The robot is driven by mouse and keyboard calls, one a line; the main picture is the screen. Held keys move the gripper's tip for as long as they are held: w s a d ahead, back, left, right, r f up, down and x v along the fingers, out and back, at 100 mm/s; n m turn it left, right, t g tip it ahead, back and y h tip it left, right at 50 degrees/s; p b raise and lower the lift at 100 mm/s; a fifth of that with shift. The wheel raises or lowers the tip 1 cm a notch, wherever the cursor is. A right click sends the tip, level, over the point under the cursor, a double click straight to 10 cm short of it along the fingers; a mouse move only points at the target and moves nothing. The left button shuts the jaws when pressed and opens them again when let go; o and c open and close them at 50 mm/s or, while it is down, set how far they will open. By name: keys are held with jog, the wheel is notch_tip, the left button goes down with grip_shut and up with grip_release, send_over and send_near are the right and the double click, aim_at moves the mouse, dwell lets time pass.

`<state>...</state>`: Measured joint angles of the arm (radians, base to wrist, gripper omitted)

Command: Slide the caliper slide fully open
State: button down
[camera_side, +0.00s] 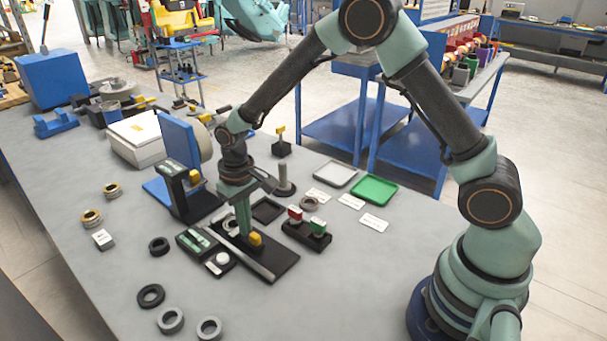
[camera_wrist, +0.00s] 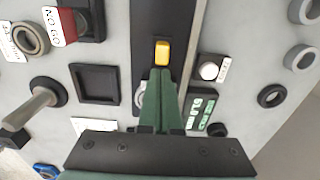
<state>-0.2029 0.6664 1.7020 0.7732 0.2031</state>
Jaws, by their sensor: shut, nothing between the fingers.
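The caliper has a black base (camera_side: 283,262) with a pale metal rail (camera_side: 245,258) along it, and a yellow block (camera_side: 255,239) sits on its slide. In the wrist view the yellow block (camera_wrist: 162,52) lies just beyond my fingertips, with the rail (camera_wrist: 193,40) to its right. My gripper (camera_side: 245,232) points down over the caliper, its green fingers closed together and empty, right beside the yellow block. The fingers (camera_wrist: 160,74) hide part of the base in the wrist view. I cannot tell whether they touch the block.
A small display box (camera_side: 196,241) and a white round button (camera_side: 222,258) stand beside the caliper. A black block with red and green tags (camera_side: 307,232), a square black tray (camera_side: 267,210) and an upright grey post (camera_side: 284,180) are close by. Loose rings (camera_side: 151,295) lie in front.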

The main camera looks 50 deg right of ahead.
jog(key=shift+s, duration=1.15)
jog(key=shift+w+r, duration=0.2)
jog(key=shift+r, duration=0.8)
jog(key=shift+w+r, duration=0.15)
jog(key=shift+r, duration=0.85)
jog(key=shift+r, duration=0.2)
jog(key=s+d+r+t, duration=0.2)
jog(key=s+d+r, duration=0.2)
jog(key=s+r, duration=0.2)
jog(key=s+d+r+t, duration=0.3)
jog(key=s+d+r, duration=0.2)
jog(key=r, duration=0.5)
jog(key=s, duration=0.2)
jog(key=shift+s+r+t, duration=0.3)
jog(key=shift+r, duration=0.05)
